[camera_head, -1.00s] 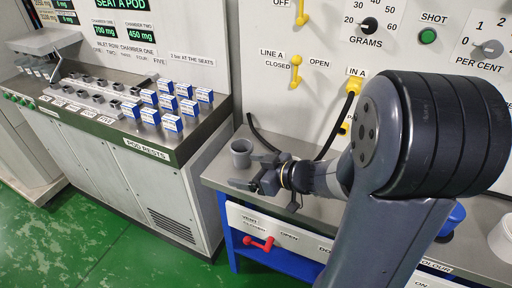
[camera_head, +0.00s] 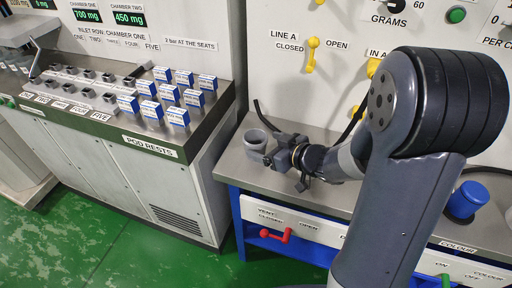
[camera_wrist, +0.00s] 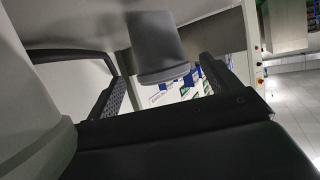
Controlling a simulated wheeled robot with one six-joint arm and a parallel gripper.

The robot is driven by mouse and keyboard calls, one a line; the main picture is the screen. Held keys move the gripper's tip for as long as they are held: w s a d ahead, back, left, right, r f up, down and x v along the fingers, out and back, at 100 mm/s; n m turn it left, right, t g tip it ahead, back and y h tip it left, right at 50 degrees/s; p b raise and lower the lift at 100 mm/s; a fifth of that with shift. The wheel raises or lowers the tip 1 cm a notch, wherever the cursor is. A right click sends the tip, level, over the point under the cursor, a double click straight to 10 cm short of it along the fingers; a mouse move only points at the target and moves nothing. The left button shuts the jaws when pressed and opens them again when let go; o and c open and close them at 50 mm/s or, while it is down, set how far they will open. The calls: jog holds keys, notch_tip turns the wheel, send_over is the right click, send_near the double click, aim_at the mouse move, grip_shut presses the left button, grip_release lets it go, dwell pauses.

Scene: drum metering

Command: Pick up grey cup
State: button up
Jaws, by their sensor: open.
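The grey cup (camera_head: 256,145) stands upright near the left end of the metal worktop. It also shows in the wrist view (camera_wrist: 160,48), between the two fingers and beyond the palm. My gripper (camera_head: 270,146) is open and empty, right beside the cup on its right side. In the wrist view one finger of my gripper (camera_wrist: 163,85) is on each side of the cup, with gaps showing. The head view does not show clearly how far the fingers reach around it.
A black hose (camera_head: 268,120) runs behind the cup. A blue-topped container (camera_head: 466,200) stands at the right of the worktop. The pod rests bench (camera_head: 190,138) with several blue-and-white boxes is at left. A red vent handle (camera_head: 277,237) sticks out on the front panel below.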

aim_at(249, 139)
jog(key=x, duration=0.5)
jog(key=shift+w+a+r+b, duration=0.1)
jog(key=shift+b, duration=0.25)
jog(key=c, duration=1.1)
